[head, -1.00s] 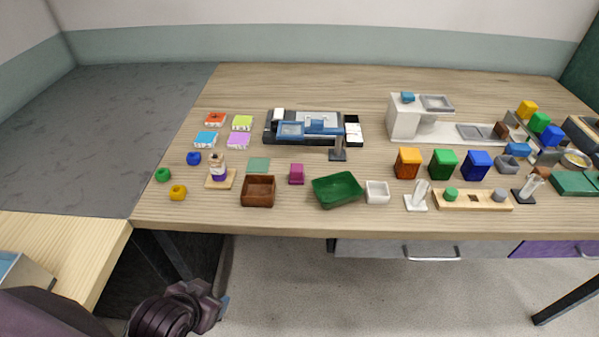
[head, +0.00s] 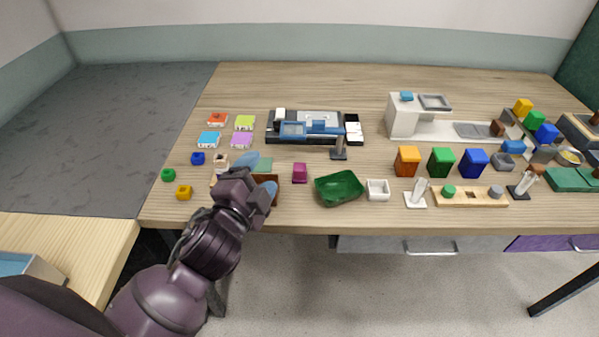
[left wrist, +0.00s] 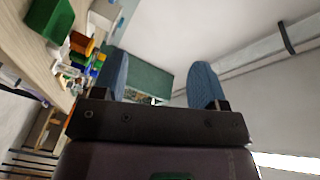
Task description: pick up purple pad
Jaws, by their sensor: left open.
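The purple pad (head: 241,140) is a small, flat lilac square with a pale edge. It lies on the left part of the table, next to orange (head: 217,119), lime (head: 244,122) and blue (head: 209,140) pads. My left gripper (head: 259,175) is open, with blue fingertips, over the table in front of the purple pad and to its right. It is apart from the pad. In the left wrist view the open fingers (left wrist: 161,82) have nothing between them, and the purple pad does not show there. My right gripper is in neither view.
My left arm covers most of the brown box (head: 275,196) and the small stand beside it. Blue (head: 198,158), green (head: 168,174) and yellow (head: 184,192) pieces lie at the left. A black tray (head: 355,133) is right of the pads; a green bin (head: 338,187) is in front.

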